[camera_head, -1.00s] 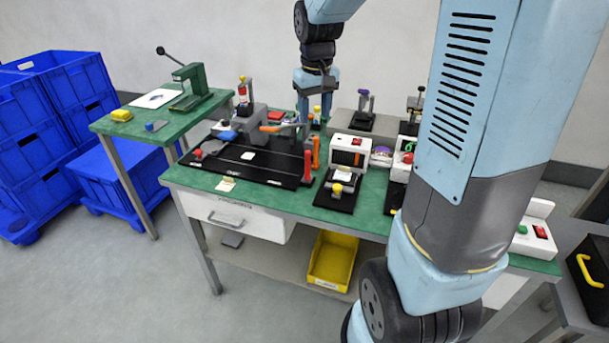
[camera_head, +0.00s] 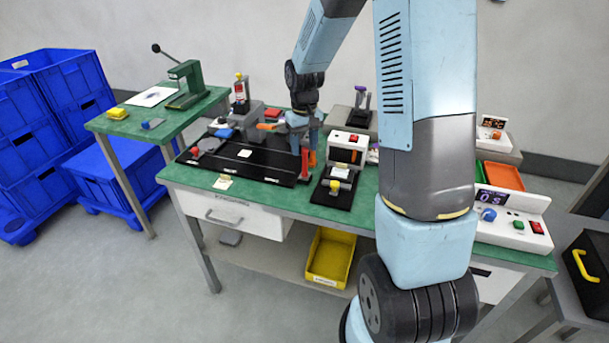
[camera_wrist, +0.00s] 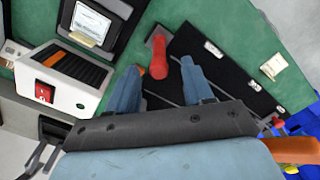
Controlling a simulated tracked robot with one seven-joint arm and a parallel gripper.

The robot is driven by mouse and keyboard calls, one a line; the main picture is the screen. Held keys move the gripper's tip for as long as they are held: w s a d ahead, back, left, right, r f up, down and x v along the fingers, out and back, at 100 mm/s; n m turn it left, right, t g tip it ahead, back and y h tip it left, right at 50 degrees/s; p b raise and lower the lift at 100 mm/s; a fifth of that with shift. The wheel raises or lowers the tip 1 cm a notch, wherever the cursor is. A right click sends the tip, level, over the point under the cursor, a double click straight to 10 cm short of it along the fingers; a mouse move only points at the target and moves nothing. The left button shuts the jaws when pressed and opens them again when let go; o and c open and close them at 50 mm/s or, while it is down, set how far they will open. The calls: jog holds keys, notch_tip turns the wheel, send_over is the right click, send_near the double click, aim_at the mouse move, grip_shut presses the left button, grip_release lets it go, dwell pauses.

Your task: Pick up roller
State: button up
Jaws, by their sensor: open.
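A red-handled tool, which looks like the roller, stands at the right end of the black board; its red handle (camera_head: 305,165) shows in the head view. In the wrist view the red handle (camera_wrist: 159,62) lies between my two blue-grey fingers, with a dark part behind it. My gripper (camera_head: 304,149) is open and points down over this end of the board. In the wrist view my gripper (camera_wrist: 160,74) has a finger on each side of the handle, with gaps. I cannot tell how far the fingertips are above it. My fingers partly hide the tool in the head view.
The black board (camera_head: 262,163) lies on the green bench (camera_head: 365,200). A white device with a red switch (camera_head: 348,143) stands close to the right of my gripper. An orange handle (camera_wrist: 293,150) is near my gripper's right side in the wrist view. A yellow bin (camera_head: 330,258) sits below.

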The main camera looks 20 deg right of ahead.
aim_at(305, 171)
jog(key=shift+s+f, duration=0.1)
jog(key=shift+f, duration=3.2)
grip_shut()
